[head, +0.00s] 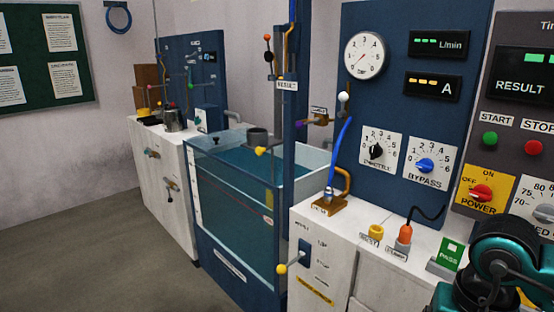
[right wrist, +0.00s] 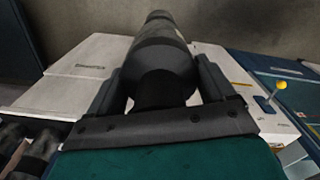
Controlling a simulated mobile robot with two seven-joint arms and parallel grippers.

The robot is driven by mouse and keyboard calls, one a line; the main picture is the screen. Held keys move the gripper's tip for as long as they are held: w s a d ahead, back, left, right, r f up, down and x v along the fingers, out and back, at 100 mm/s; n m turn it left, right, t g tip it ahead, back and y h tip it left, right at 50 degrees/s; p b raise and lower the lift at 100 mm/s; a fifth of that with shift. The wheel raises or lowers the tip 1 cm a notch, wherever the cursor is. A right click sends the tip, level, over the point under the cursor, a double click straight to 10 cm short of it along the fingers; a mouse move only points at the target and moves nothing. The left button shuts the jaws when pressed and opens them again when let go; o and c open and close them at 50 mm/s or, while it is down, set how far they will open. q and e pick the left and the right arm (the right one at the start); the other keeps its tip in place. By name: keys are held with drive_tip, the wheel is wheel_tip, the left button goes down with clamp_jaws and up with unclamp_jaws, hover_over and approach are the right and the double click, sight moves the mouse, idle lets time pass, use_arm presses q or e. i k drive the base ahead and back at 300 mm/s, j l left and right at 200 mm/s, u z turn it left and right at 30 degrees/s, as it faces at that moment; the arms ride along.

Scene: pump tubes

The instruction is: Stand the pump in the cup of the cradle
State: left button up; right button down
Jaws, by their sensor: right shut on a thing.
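In the right wrist view my right gripper (right wrist: 163,82) is shut on a dark grey cylinder (right wrist: 160,50), which looks like the pump. Its rounded near end lies between the two fingers, and its body extends away toward the top of the view. The head view shows my teal right arm at the lower right, but not the gripper or the held cylinder. A dark grey cup-like ring (head: 257,135) shows at the water tank's far side; I cannot tell whether it is the cradle's cup. My left gripper is not in view.
The open water tank (head: 236,215) stands in the middle, with a blue post (head: 290,120) at its right. A white bench (head: 330,240) on the right carries a copper fitting (head: 326,206), a yellow socket (head: 376,233) and an orange plug (head: 404,236). The floor at left is clear.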

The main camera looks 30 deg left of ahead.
sight(258, 144)
drive_tip(key=i+j, duration=0.15)
drive_tip(key=j, duration=0.35)
drive_tip(key=i+j+u, duration=0.15)
drive_tip(key=j, duration=0.3)
drive_tip(key=i+j, duration=0.1)
drive_tip(key=j, duration=0.35)
drive_tip(key=i+j+u, duration=0.1)
drive_tip(key=j, duration=0.4)
drive_tip(key=i+j+u, duration=0.1)
drive_tip(key=i+j, duration=0.15)
drive_tip(key=j, duration=0.15)
drive_tip(key=i+j, duration=0.2)
drive_tip(key=j, duration=0.25)
drive_tip(key=i+j+u, duration=0.1)
drive_tip(key=j, duration=0.35)
drive_tip(key=i+j, duration=0.3)
drive_tip(key=k+j+u, duration=0.05)
drive_tip(key=j, duration=0.05)
